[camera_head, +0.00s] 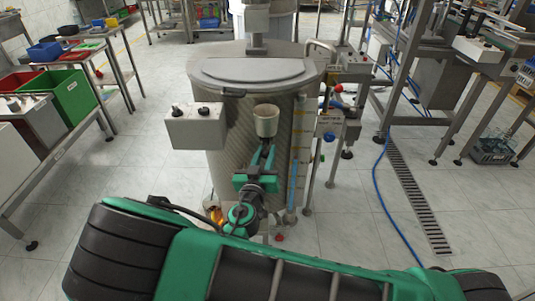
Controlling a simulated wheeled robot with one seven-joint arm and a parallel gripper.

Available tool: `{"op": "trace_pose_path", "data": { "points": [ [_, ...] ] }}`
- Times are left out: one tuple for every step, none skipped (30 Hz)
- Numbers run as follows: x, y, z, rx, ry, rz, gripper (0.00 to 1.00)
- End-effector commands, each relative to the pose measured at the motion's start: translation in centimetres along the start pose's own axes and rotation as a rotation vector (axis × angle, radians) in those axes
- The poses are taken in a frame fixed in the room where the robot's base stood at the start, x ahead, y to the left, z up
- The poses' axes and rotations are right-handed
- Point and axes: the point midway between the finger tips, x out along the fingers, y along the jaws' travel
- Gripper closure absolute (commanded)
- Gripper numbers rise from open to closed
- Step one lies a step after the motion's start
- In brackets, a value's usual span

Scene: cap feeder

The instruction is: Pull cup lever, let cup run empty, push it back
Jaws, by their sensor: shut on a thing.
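The pale cup (266,120) is fixed at the front of the large metal drum of the cap feeder (228,140), mouth up and upright. My gripper (264,148) is just below the cup, with its green fingers pointing up and away from me. The fingers are shut on the cup lever. The lever is small and mostly hidden by the fingertips, so its exact position is unclear. The inside of the cup is too small to tell whether anything lies in it.
A grey control box (196,126) juts out left of the cup. Pipes and valves (335,125) stand close on the right. A blue hose (377,205) runs over the floor at right. Tables with red and green bins (68,100) stand at left.

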Motion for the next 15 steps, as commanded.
{"op": "trace_pose_path", "data": {
  "points": [
    [-0.4, -0.1, 0.1, 0.000, -0.001, -0.003, 1.00],
    [-0.8, 0.0, 0.1, -0.001, -0.002, -0.003, 1.00],
    [-1.3, 0.1, 0.1, -0.001, -0.002, -0.004, 1.00],
    [-1.7, 0.2, 0.1, -0.001, -0.002, -0.003, 1.00],
    [-2.2, 0.3, 0.1, 0.000, -0.003, -0.002, 1.00],
    [-2.9, 0.4, 0.2, 0.000, -0.003, -0.004, 1.00],
    [-3.3, 0.5, 0.2, -0.001, -0.002, -0.004, 1.00],
    [-3.6, 0.6, 0.1, -0.001, -0.001, -0.004, 1.00],
    [-3.8, 0.6, 0.1, -0.001, -0.001, -0.003, 1.00],
    [-3.9, 0.7, 0.1, 0.000, -0.001, -0.002, 1.00],
    [-3.9, 0.7, 0.2, 0.000, -0.001, -0.002, 1.00],
    [-3.9, 0.7, 0.2, 0.000, -0.001, -0.002, 1.00],
    [-3.9, 0.7, 0.2, 0.000, -0.001, -0.002, 1.00],
    [-3.9, 0.7, 0.2, 0.000, -0.001, -0.002, 1.00],
    [-3.9, 0.6, 0.2, 0.000, -0.001, -0.002, 1.00]
  ]
}}
